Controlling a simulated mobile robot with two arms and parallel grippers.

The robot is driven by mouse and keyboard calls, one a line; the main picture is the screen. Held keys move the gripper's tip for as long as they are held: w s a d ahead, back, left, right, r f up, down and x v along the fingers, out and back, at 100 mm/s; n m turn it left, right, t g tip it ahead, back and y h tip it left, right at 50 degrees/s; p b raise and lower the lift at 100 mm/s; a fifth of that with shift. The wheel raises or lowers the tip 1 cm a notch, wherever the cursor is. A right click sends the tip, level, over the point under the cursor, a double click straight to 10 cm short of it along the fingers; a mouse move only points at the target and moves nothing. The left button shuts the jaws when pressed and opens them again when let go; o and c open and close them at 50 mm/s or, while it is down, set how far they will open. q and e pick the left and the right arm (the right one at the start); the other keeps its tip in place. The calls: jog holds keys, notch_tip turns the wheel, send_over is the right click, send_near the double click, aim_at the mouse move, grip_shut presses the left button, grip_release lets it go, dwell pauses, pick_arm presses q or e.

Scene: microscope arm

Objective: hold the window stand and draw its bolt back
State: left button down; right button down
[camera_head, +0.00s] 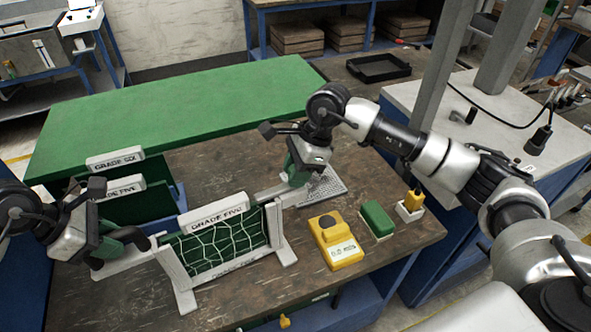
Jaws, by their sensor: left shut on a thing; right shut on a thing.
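The window stand (187,295) is a white frame on splayed feet around a green panel with white crack-like lines. Its top label reads GRADE FIVE. It stands upright on the brown table in the head view. My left gripper (140,240) is at the stand's left side, shut on the frame there; its fingertips are partly hidden. A pale bar, which looks like the bolt (270,193), sticks out at the stand's upper right. My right gripper (298,180) is shut at the outer end of this bar. The exact contact is hidden by the gripper.
Behind are similar signs, GRADE FIVE (122,188) and GRADE SIX (115,159), beside a long green board (190,108).

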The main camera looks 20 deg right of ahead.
jog(key=d, duration=0.5)
jog(key=shift+w+d, duration=0.35)
jog(key=c, duration=0.8)
grip_release()
jog(key=shift+a, duration=0.1)
jog(key=v, duration=1.2)
jog(key=shift+s, duration=0.1)
pick_arm(q)
jog(key=c, duration=0.8)
grip_release()
